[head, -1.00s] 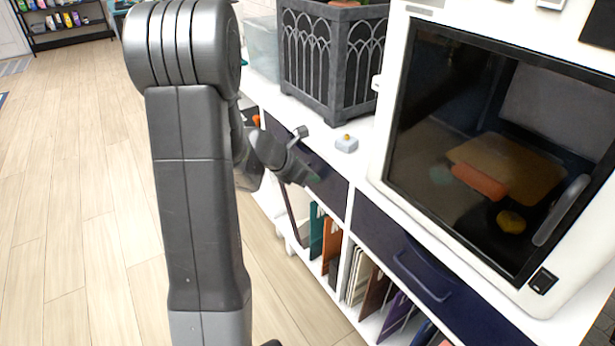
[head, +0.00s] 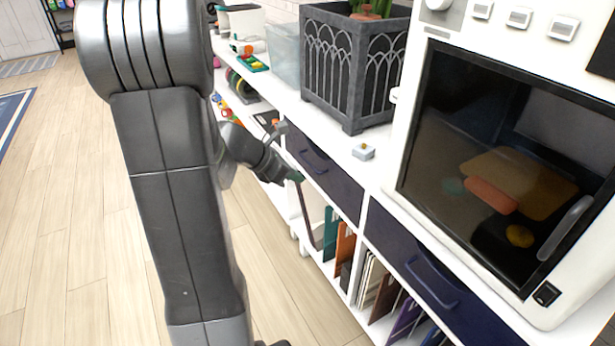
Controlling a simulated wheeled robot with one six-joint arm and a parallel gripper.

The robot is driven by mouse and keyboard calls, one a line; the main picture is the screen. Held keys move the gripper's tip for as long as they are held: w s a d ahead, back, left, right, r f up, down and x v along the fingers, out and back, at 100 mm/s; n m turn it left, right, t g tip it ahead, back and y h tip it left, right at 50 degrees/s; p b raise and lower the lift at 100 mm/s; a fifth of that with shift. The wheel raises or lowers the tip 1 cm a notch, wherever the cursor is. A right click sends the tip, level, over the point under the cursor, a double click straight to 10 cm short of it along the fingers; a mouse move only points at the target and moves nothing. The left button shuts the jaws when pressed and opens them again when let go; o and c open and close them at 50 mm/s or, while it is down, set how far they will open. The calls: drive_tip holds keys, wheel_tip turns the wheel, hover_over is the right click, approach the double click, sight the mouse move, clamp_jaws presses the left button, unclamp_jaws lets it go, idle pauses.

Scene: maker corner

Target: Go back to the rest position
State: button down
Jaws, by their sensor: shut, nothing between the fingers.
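My arm stands upright at the left of the head view, its big shoulder and upper link in front of the floor. My gripper (head: 292,176) shows only in part behind it, dark grey and small, in front of the shelf unit's drawer fronts. It is shut and holds nothing. It touches nothing that I can make out. Part of my forearm is hidden behind the upper link.
Below are navy drawers (head: 325,172) and upright sheets (head: 375,290). Wooden floor (head: 60,220) is clear at left.

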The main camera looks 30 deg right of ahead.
drive_tip(key=shift+a+r, duration=0.35)
drive_tip(key=shift+a, duration=0.1)
drive_tip(key=b, duration=0.3)
approach(335, 188)
wheel_tip(335, 188, down, 3)
drive_tip(key=d, duration=0.3)
drive_tip(key=shift+w+d+f, duration=0.1)
drive_tip(key=shift+d+f, duration=0.15)
drive_tip(key=shift+d, duration=0.1)
